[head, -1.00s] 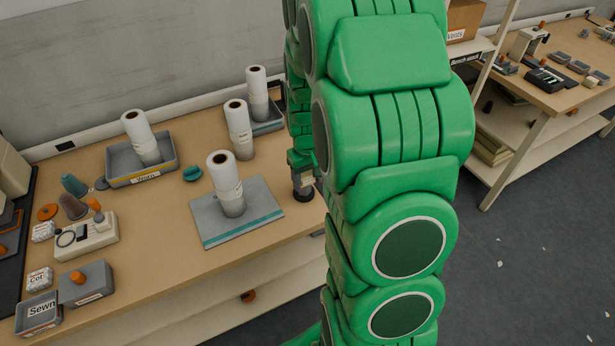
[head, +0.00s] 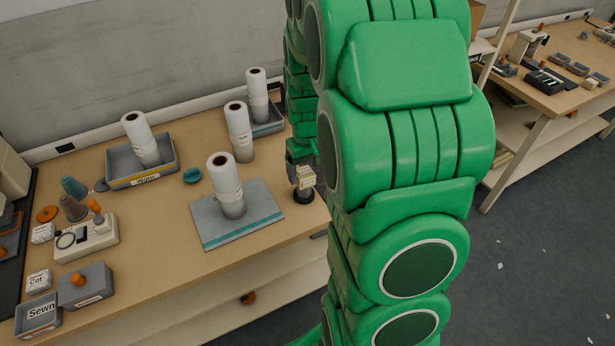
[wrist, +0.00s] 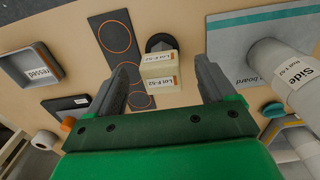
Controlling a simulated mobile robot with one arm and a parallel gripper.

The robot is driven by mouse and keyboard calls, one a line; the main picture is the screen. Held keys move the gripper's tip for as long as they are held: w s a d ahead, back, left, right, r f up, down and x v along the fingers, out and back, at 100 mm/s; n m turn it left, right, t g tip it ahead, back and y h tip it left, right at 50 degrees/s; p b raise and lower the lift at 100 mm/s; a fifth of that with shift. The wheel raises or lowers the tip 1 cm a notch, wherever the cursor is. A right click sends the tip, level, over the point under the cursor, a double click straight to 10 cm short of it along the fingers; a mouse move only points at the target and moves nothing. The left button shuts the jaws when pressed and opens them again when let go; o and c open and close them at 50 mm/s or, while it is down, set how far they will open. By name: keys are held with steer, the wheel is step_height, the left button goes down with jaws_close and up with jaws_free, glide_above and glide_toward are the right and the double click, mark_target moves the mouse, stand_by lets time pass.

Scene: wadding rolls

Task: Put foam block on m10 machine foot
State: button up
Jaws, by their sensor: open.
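The foam block (head: 305,176) is a small cream block with an orange-edged label, and it appears to rest on top of the dark m10 machine foot (head: 303,197) at the table's right edge. In the wrist view the block (wrist: 159,77) shows two labelled faces, and part of the dark foot (wrist: 160,43) shows beyond it. My gripper (wrist: 166,64) is open, with one finger on each side of the block and visible gaps to it. The underside of the block and most of the foot's top are hidden. In the head view my arm hides most of the gripper.
A grey board with a teal stripe (head: 209,240) bearing an upright white roll (head: 224,176) stands close to the left. More rolls stand behind, two in grey trays (head: 112,181). In the wrist view a dark strip with orange circles (wrist: 112,38) lies beside the foot.

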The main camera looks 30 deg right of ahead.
mark_target(307, 178)
step_height(307, 178, up, 8)
steer(key=f, duration=0.1)
steer(key=s+a+r, duration=0.3)
steer(key=s+a, duration=0.1)
steer(key=s, duration=0.5)
steer(key=s+a+r+g, duration=0.1)
steer(key=s+a+r, duration=0.2)
steer(key=s, duration=0.6)
steer(key=s+a+r, duration=0.2)
steer(key=s+a, duration=0.4)
steer(key=s, duration=0.3)
steer(key=shift+s+r+g, duration=0.4)
